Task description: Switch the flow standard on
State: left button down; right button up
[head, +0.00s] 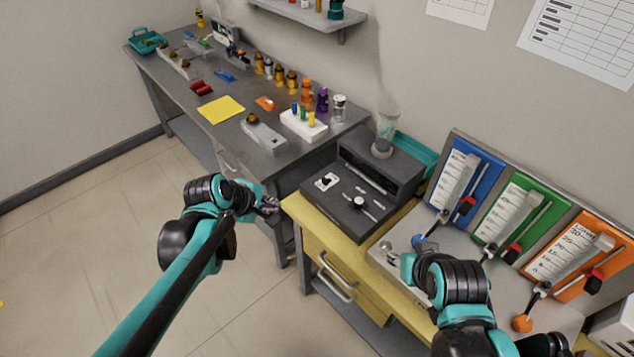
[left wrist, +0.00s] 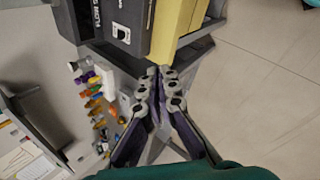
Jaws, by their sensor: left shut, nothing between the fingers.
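The flow standard is a dark grey box (head: 335,215) on the yellow bench, right of centre in the head view. Its top carries a white-plated switch (head: 326,181) and a round knob (head: 358,202). In the left wrist view the box (left wrist: 112,10) shows part of its "FLOW" lettering, and the switch (left wrist: 122,32) is visible. I cannot tell the switch's position. My left gripper (head: 270,205) is shut and empty, just left of the box and apart from it; its fingers (left wrist: 160,72) also show in the wrist view. My right gripper (head: 393,252) is over the bench, its fingers unclear.
A grey table (head: 285,160) with bottles, a yellow sheet (head: 221,110) and a vial rack (head: 303,125) stands behind left. Blue, green and orange panels (head: 520,215) with levers stand at right. A glass vessel (head: 384,130) stands behind the box. Floor at left is clear.

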aim_at(324, 184)
pick_arm(q)
jog(key=w+d+f+n+h, duration=0.2)
jog(key=w+f+n, duration=0.5)
jog(key=w+n, duration=0.5)
jog(key=shift+d+f+n+h+p, duration=0.25)
jog(key=shift+n+h+p, duration=0.2)
jog(key=shift+h, duration=0.25)
jog(key=shift+w, duration=0.1)
jog(key=b+x, duration=0.3)
jog(key=x, duration=0.7)
jog(key=shift+f, duration=0.1)
jog(key=shift+w+d+b, duration=0.5)
jog(key=shift+w+d, duration=0.9)
